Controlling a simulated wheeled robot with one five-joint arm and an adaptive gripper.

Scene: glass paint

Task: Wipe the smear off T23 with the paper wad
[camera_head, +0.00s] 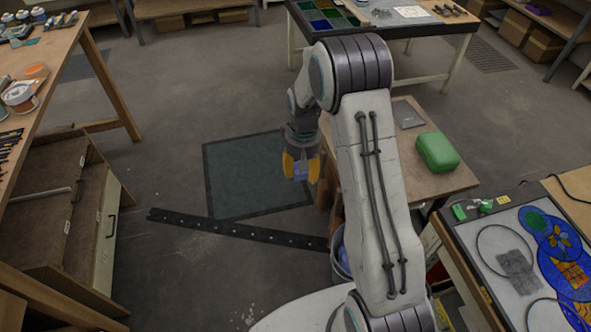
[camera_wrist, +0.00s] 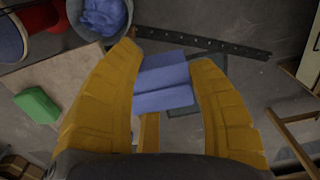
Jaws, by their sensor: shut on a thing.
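My gripper (camera_head: 301,168) hangs over the floor near the middle of the head view. Its yellow fingers are shut on a folded blue paper wad (camera_wrist: 163,82), which shows between the fingertips in the wrist view. The wad also shows as a small blue patch in the head view (camera_head: 301,171). At the lower right of the head view is a light-topped table (camera_head: 478,232) with blue, green and orange glass pieces (camera_head: 562,245) on it, well apart from my gripper.
A low wooden table (camera_head: 440,185) with a green case (camera_head: 437,152) stands right of my arm. A bin holding crumpled blue paper (camera_wrist: 103,16) shows in the wrist view. A dark strip (camera_head: 240,231) and a mat (camera_head: 250,180) lie on the floor. Wooden benches stand at left.

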